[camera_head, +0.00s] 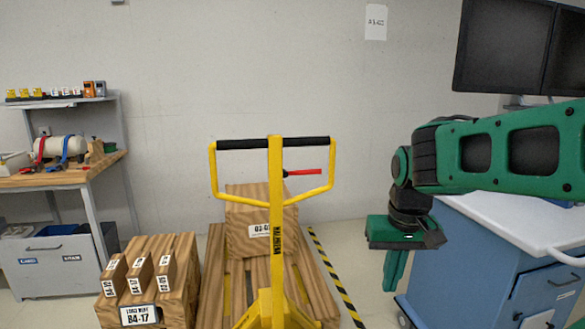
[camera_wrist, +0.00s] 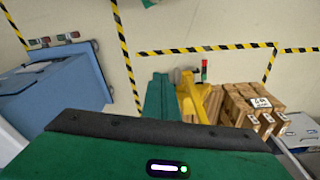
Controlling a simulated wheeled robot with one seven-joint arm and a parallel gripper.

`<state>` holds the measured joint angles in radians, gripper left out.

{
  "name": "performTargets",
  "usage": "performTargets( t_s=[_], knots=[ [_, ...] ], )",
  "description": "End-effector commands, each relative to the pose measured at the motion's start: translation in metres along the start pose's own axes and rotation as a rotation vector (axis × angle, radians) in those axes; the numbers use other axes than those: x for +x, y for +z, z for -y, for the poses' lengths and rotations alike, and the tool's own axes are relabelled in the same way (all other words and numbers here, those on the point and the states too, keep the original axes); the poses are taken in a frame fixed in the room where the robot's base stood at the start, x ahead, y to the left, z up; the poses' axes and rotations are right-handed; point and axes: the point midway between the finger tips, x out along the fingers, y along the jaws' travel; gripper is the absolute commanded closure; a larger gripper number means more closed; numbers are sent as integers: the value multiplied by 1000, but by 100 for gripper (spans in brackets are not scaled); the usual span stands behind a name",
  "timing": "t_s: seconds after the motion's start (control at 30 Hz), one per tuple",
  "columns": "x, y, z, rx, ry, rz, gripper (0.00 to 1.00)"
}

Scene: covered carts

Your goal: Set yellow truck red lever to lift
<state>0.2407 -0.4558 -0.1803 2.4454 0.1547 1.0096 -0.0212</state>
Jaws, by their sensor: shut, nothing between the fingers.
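The yellow truck (camera_head: 276,230) stands upright at centre in the head view, with a looped handle and a black grip bar (camera_head: 240,143). Its red lever (camera_head: 304,172) sticks out to the right inside the loop, nearly level and tilted slightly up at its tip. My gripper (camera_head: 393,287) is to the right of the handle and below the lever's height, apart from both. Its green fingers point down, shut and empty. In the wrist view, the fingers (camera_wrist: 160,80) show left of the yellow truck (camera_wrist: 196,96). A small red part shows near the truck there; I cannot tell if it is the lever.
A wooden pallet (camera_head: 212,285) with a crate (camera_head: 246,205) lies behind the truck. Boxes (camera_head: 175,262) stand at left, near a workbench (camera_head: 60,177). A blue cart (camera_head: 480,255) with a white top stands at right. Floor shows between truck and cart.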

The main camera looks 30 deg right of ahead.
Motion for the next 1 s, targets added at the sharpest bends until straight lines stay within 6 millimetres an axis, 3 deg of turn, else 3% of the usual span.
performTargets(
  t_s=[0.03, 0.2, 0.3, 0.4, 0.5, 0.67, 0.87, 1.0],
  knots=[
    [-17, -35, 8, -15, 0, -62, 100],
    [-89, -157, 50, -94, -24, -306, 100],
    [-132, -217, 79, -140, -48, -436, 100],
    [-169, -261, 104, -178, -72, -541, 100],
    [-196, -289, 122, -205, -92, -613, 100],
    [-213, -308, 135, -222, -106, -661, 100],
    [-198, -319, 139, -222, -107, -661, 100],
    [-178, -334, 143, -223, -107, -660, 100]
  ],
)
